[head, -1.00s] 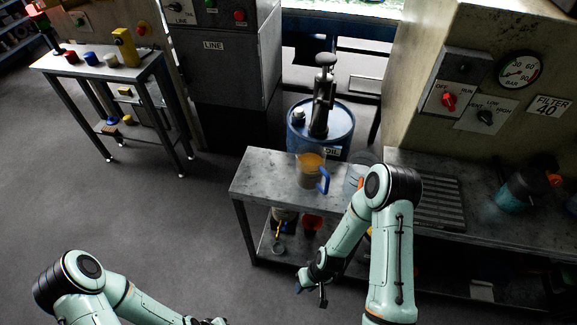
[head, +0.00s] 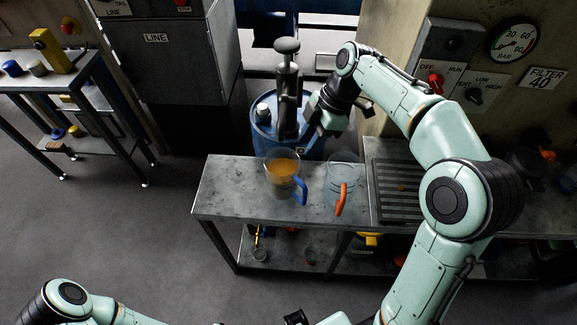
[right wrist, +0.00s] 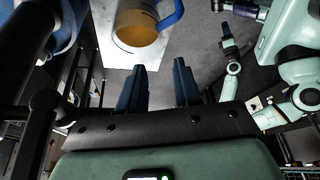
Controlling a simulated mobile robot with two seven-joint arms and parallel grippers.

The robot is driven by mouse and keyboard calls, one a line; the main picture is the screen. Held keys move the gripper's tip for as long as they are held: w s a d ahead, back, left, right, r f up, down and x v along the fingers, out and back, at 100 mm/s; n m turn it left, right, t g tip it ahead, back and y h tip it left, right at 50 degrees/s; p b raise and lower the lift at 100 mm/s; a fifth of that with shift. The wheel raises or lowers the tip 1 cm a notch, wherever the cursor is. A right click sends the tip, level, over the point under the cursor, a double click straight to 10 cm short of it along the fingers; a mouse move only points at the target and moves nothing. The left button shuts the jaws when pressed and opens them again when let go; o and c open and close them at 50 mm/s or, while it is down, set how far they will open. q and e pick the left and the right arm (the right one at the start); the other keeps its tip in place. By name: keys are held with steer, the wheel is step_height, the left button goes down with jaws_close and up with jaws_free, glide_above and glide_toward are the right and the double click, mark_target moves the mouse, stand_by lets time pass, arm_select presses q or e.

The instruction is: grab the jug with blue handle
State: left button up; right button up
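The jug with the blue handle (head: 281,178) is clear, with amber content, and stands upright near the left end of the metal bench. Its handle points right and toward me. In the right wrist view the jug (right wrist: 140,22) is at the top, beyond the fingertips. My right gripper (head: 312,131) is behind the jug, by the blue drum, apart from the jug. In the right wrist view its two blue fingers (right wrist: 160,82) are spread with nothing between them. My left gripper shows small in the right wrist view (right wrist: 226,36); its fingers are too small to read.
A clear jug with an orange handle (head: 342,186) stands just right of the blue-handled one. A blue drum (head: 264,137) with a tall pump (head: 287,88) stands behind the bench (head: 225,195). A dark grate (head: 397,190) lies right. The bench's left end is clear.

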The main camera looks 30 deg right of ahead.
steer(key=b, duration=0.1)
glide_above(298, 161)
steer(key=s+a, duration=0.2)
steer(key=s, duration=0.2)
step_height(298, 161, down, 7)
steer(key=shift+w+a+r, duration=0.1)
steer(key=shift+a, duration=0.05)
steer(key=shift+x, duration=2.95)
steer(key=shift+w, duration=0.15)
jaws_close()
